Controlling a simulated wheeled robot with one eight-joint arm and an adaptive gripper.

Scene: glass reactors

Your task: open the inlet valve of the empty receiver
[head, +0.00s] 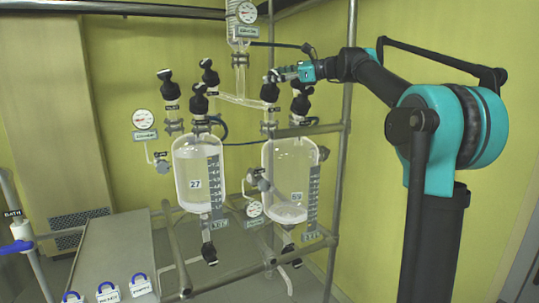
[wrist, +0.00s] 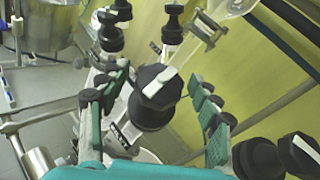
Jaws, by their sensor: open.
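Two glass receivers hang in the frame: the left receiver (head: 196,160), with tag 27, and the right receiver (head: 283,165). A shallow layer seems to lie in the bottom of the right one; the left one's contents are hard to tell. My gripper (head: 276,75) is open above the right receiver's left top valve (head: 270,92). In the wrist view, my gripper's fingers (wrist: 157,96) stand on either side of a black valve knob (wrist: 155,88) with a white bar, apparently without gripping it. The left receiver's top valves (head: 199,100) stand to the left.
Another black knob (wrist: 300,155) stands close by my right finger in the wrist view. A glass branch pipe (head: 238,98) joins the two receivers below a gauge (head: 246,12). Metal frame posts (head: 346,110) stand at the right.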

